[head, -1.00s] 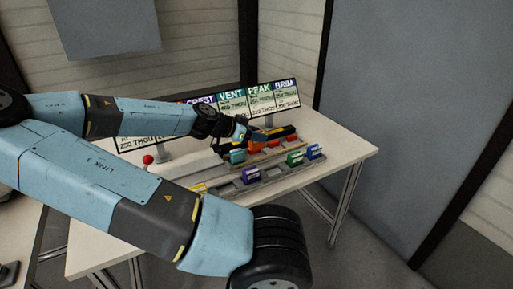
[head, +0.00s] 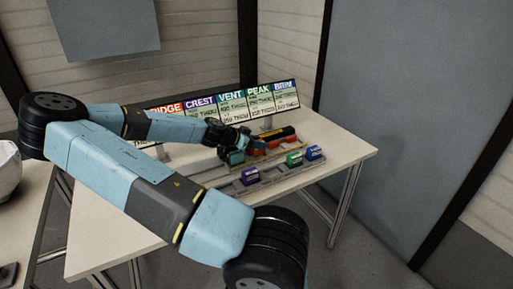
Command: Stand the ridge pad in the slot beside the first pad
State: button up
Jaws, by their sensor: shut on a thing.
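My gripper (head: 248,142) is at the back of the fixture on the table, small and partly hidden by its own wrist. It is shut on an orange pad (head: 258,143), which I take to be the ridge pad; its lower edge is hard to make out. More orange-red shows just right of it, by the rear rail, and I cannot tell whether that is the first pad. The slot itself is hidden or too small to see. A teal pad (head: 236,157) stands just left of and in front of my gripper.
A purple pad (head: 250,176), a green pad (head: 294,159) and a blue pad (head: 314,153) stand along the front rail. Behind stands a row of labelled cards (head: 231,104). A black and orange object (head: 280,134) lies at the back. The table's right end (head: 352,152) is clear.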

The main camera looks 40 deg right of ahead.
jog(key=shift+f, duration=0.95)
jog(key=o, duration=1)
jog(key=shift+o, duration=0.2)
jog(key=shift+a+r, duration=0.1)
jog(key=shift+a, duration=0.05)
jog(key=v, duration=1.1)
jog(key=shift+a+r, duration=0.2)
jog(key=shift+a, duration=0.15)
